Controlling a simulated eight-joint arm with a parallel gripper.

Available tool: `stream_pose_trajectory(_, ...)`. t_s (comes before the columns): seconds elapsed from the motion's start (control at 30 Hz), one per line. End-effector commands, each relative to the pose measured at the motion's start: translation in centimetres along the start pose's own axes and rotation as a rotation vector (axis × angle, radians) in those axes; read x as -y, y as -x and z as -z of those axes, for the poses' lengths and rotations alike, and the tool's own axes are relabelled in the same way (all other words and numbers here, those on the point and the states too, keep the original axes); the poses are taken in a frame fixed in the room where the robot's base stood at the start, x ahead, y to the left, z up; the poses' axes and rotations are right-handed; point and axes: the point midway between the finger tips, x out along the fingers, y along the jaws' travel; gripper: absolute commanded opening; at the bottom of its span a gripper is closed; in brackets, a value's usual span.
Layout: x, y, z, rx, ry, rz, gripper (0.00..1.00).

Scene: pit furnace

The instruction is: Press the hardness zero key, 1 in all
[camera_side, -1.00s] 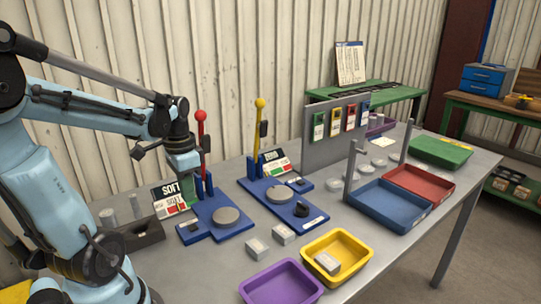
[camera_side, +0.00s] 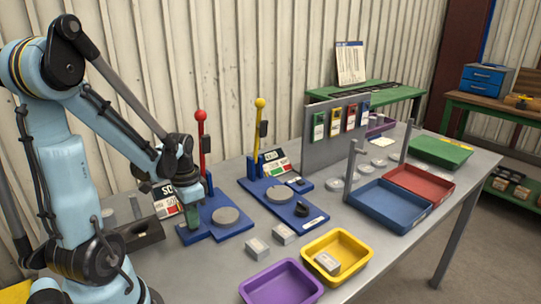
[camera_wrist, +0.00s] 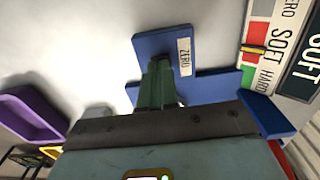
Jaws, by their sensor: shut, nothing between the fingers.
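The red-knobbed hardness tester (camera_side: 227,216) stands on the bench with a blue base, a round grey plate and a sign reading SOFT. Its sign also shows at the right of the wrist view (camera_wrist: 282,45). A small blue tab (camera_wrist: 150,41) with a ZERO label (camera_wrist: 184,57) juts from the base. My gripper (camera_side: 194,224) is shut and empty, pointing down over this tab; its green fingers (camera_wrist: 160,66) end beside the label. The key itself is hidden behind the fingers. I cannot tell whether the fingertips touch it.
A yellow-knobbed tester (camera_side: 279,193) stands to the right. Small grey blocks (camera_side: 284,233), a purple tray (camera_side: 282,290) and a yellow tray (camera_side: 362,243) lie in front. A dark holder (camera_side: 140,235) is at the left. Blue and red trays are farther right.

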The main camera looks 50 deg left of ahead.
Motion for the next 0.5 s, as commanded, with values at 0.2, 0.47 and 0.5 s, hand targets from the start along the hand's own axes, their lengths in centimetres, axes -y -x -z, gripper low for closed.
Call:
stream_pose_trajectory(0.2,0.0,0.0,0.0,0.000,0.000,0.000,0.00)
stream_pose_trajectory(0.47,0.0,-1.4,0.0,0.000,0.000,0.001,0.00)
stream_pose_trajectory(0.5,0.0,-1.6,0.0,0.000,0.000,0.001,0.00)
